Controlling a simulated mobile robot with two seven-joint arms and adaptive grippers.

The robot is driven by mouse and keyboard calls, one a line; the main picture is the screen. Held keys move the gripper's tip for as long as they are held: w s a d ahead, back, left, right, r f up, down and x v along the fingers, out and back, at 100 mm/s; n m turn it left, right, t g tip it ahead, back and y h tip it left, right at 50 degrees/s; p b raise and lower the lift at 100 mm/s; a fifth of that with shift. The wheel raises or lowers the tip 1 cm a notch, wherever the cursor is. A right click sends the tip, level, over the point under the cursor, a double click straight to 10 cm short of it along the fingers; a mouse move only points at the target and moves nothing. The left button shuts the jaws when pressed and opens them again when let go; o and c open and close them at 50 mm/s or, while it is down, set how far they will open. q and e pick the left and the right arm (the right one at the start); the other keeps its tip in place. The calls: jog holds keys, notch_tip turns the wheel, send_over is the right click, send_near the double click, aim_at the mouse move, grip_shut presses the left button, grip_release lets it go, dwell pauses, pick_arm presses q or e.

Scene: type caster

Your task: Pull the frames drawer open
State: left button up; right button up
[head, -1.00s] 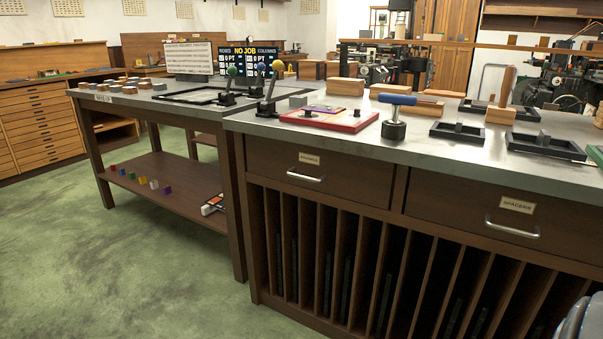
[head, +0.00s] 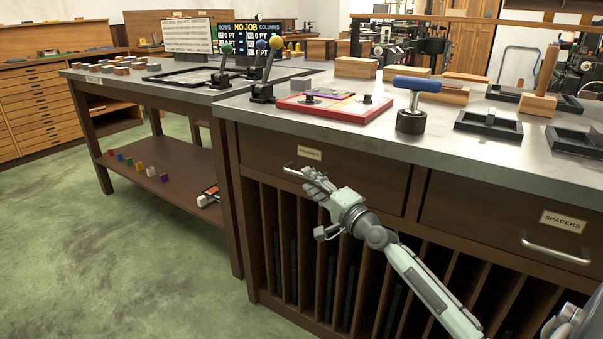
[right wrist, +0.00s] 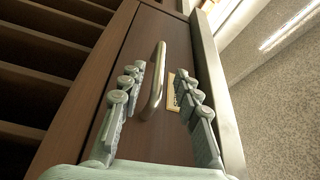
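The frames drawer (head: 365,177) is a dark brown front under the steel counter top, flush with the cabinet. Its label (head: 309,153) sits above a silver bar handle (head: 292,171), partly hidden by my right gripper. My right gripper (head: 313,180) is open and empty beside the handle's right part. In the right wrist view, the handle (right wrist: 153,82) shows between the two spread fingers (right wrist: 160,105) of the gripper, with the label (right wrist: 177,90) to its right. I cannot tell whether the fingertips touch the handle or the drawer front. My left gripper is not in view.
The spacers drawer (head: 480,208), with its own handle (head: 556,249), is to the right. Open vertical slots (head: 345,270) lie below the drawers. A red tray (head: 335,108) and a blue-handled tool (head: 412,105) stand on the counter. Green floor (head: 180,270) is clear at left.

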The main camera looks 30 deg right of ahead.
aim_at(300, 174)
jog(key=w, duration=0.5)
jog(key=shift+r, duration=0.1)
grip_shut()
